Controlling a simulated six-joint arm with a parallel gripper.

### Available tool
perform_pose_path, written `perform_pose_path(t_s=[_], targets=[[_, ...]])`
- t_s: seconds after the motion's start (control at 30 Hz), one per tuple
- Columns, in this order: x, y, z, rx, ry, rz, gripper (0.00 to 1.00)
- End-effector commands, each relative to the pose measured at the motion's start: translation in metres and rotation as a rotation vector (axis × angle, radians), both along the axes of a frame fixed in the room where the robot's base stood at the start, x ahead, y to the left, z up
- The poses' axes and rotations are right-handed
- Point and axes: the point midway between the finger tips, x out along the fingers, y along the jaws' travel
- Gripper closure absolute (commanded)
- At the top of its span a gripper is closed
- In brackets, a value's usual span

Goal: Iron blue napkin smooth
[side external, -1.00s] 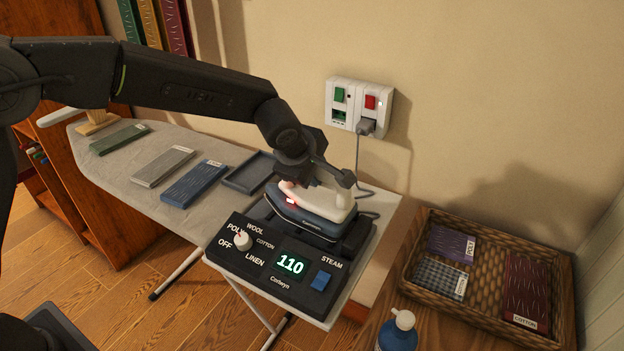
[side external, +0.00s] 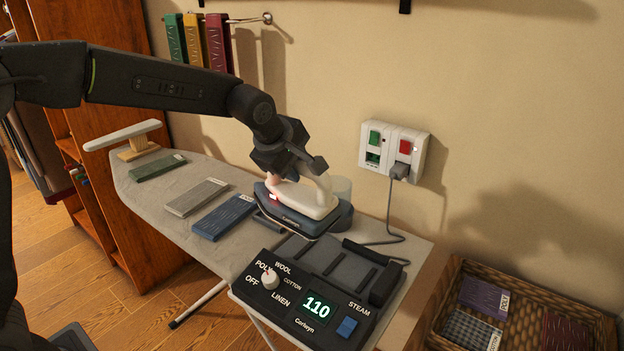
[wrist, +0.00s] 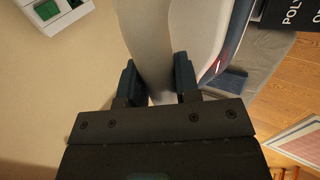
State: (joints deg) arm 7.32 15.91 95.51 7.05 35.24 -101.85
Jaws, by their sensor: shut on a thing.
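The blue napkin (side external: 224,217) lies folded on the ironing board (side external: 262,250), with a white tag at its upper corner and light wrinkle marks on its top. My gripper (side external: 312,180) is shut on the handle of the white and dark blue iron (side external: 290,217), to the right of the napkin. The iron is off its dark dock (side external: 335,268), and a red light glows on its side. In the wrist view my fingers (wrist: 157,85) pinch the pale handle. The control panel (side external: 300,308) reads 110, with its dial (side external: 270,278) turned near POLY.
Grey (side external: 196,197) and green (side external: 158,167) cloths lie left of the napkin. A dark tray is mostly hidden behind the iron. The cord runs to the wall socket (side external: 395,148). A wicker basket (side external: 447,307) holds other cloths.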

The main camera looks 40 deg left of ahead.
Motion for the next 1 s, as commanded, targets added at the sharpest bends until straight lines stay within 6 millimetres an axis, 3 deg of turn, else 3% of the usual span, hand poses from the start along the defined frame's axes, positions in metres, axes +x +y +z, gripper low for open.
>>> perform_pose_path(t_s=[0.27,1.0], targets=[[0.002,0.025,0.004,-0.002,-0.009,-0.036,1.0],[0.012,0.13,-0.031,-0.005,-0.006,-0.488,1.0]])
